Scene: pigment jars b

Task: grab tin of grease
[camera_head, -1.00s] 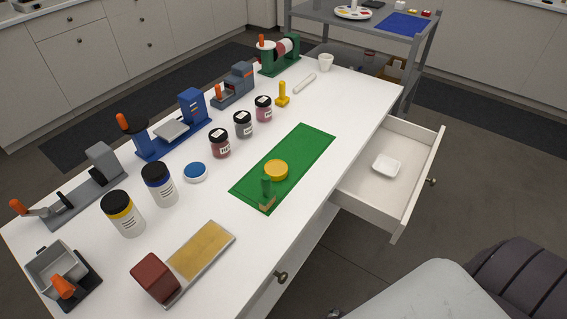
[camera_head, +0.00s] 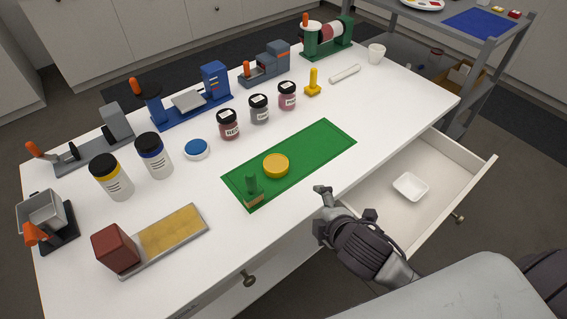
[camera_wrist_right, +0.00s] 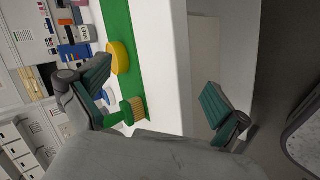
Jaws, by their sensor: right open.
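A low round yellow tin (camera_head: 276,165) lies on the green mat (camera_head: 318,145) on the white table; it also shows in the right wrist view (camera_wrist_right: 119,58). A low round tin with a blue lid (camera_head: 196,149) stands on the bare table left of the mat. No label tells me which one holds grease. My right gripper (camera_head: 346,207) is over the table's front edge by the drawer, apart from both tins. In the right wrist view its fingers (camera_wrist_right: 155,80) are wide apart with nothing between them. My left gripper is not in view.
Several jars stand behind the mat, including a red one (camera_head: 228,125). The open drawer (camera_head: 440,178) holds a white dish (camera_head: 411,187). The table's right front is clear.

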